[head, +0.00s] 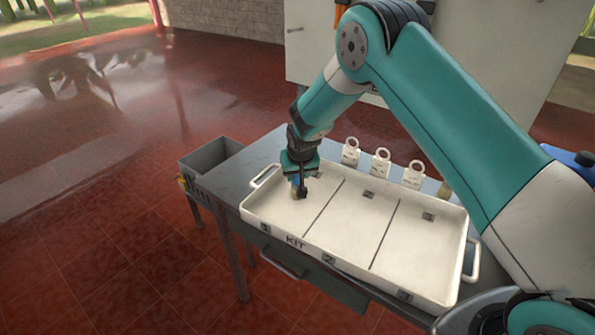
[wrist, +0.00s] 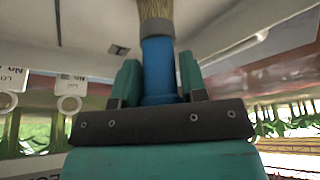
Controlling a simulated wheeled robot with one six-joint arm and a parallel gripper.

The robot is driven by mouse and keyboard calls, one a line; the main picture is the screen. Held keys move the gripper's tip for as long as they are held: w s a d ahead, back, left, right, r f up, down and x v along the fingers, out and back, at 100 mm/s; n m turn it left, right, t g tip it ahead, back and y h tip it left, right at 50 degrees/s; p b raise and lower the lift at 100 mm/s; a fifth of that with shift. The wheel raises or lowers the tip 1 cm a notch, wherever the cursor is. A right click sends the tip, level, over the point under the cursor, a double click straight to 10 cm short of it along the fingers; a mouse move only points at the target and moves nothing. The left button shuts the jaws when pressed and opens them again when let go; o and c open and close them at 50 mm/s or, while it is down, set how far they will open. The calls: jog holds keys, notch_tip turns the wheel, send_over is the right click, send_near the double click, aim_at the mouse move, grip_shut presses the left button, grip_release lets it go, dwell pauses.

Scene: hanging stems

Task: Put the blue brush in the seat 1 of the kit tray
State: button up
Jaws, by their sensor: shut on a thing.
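The blue brush (wrist: 158,70) is held between the two fingers of my gripper (wrist: 159,84) in the wrist view. Its tan bristles (wrist: 155,10) point away from the gripper. In the head view my gripper (head: 299,181) points down over the left compartment of the white kit tray (head: 345,273), the one with label 1 on its front wall. The bristles (head: 298,193) show low over that compartment's floor; I cannot tell whether they touch it. Most of the brush is hidden by the gripper in the head view.
The tray stands on a grey table (head: 226,186), with dark lines dividing it into three seats. A grey bin (head: 211,156) is to the left. The other two seats look empty of brushes.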

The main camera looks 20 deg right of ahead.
jog(key=shift+f, duration=0.15)
jog(key=o, duration=0.9)
jog(key=shift+o, duration=0.2)
jog(key=b+v, duration=0.3)
jog(key=v, duration=0.9)
jog(key=s+a+r+n+g+y, duration=0.1)
jog(key=s+a+r+n, duration=0.1)
jog(key=s+r, duration=0.4)
jog(key=s+a+r+n+g+y, duration=0.15)
jog(key=s+r, duration=0.25)
jog(key=s, duration=0.5)
jog(key=s+r+n+g+y, duration=0.1)
jog(key=s+n, duration=0.1)
jog(key=s, duration=0.8)
jog(key=s+a+r+n+g+y, duration=0.1)
jog(key=s+r+n, duration=0.1)
jog(key=s, duration=0.8)
jog(key=shift+s+a, duration=0.35)
